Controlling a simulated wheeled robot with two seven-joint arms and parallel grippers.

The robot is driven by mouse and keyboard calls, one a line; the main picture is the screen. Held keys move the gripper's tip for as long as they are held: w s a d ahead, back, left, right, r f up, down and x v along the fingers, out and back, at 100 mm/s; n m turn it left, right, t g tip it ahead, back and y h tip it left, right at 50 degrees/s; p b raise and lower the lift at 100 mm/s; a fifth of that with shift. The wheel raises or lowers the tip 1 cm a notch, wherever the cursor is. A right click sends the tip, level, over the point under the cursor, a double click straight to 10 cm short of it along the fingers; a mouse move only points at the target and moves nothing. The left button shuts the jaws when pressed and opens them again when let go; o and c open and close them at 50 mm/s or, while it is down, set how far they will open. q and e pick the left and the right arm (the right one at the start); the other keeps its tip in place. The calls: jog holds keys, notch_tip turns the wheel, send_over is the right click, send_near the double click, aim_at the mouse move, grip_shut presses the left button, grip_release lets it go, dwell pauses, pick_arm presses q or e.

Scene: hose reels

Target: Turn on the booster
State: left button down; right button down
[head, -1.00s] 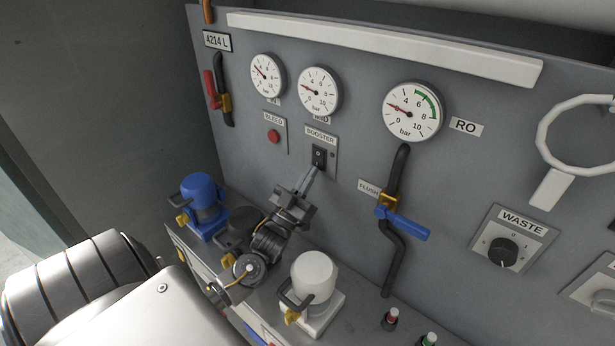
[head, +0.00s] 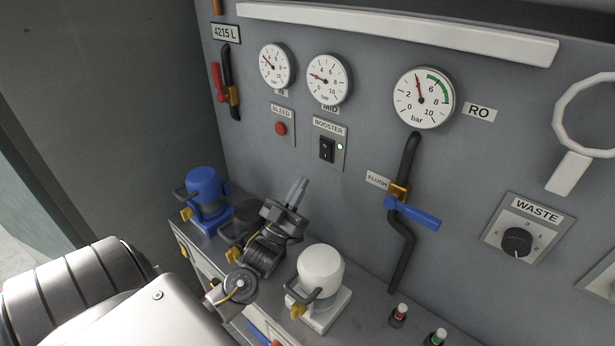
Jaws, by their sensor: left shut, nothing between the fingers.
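The booster switch (head: 327,149) is a black rocker on a small grey plate under the label BOOSTER, in the middle of the panel. My left gripper (head: 297,190) is shut and empty. Its fingertips are below and left of the switch, apart from it. The RO gauge (head: 424,98) has its red needle pointing up, between 4 and 6, short of the green band. My right gripper is not in the view.
The red bleed button (head: 280,128) is left of the switch. The blue flush lever (head: 412,212) and black hose are to the right. A blue-capped unit (head: 206,190) and a white-capped unit (head: 320,272) flank my left arm. The waste knob (head: 517,242) is far right.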

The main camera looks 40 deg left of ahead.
pick_arm(q)
jog(key=s+f+b, duration=0.2)
jog(key=s+f, duration=0.1)
jog(key=f, duration=0.3)
jog(key=shift+s+d, duration=0.2)
jog(key=shift+s, duration=0.05)
jog(key=shift+d, duration=0.1)
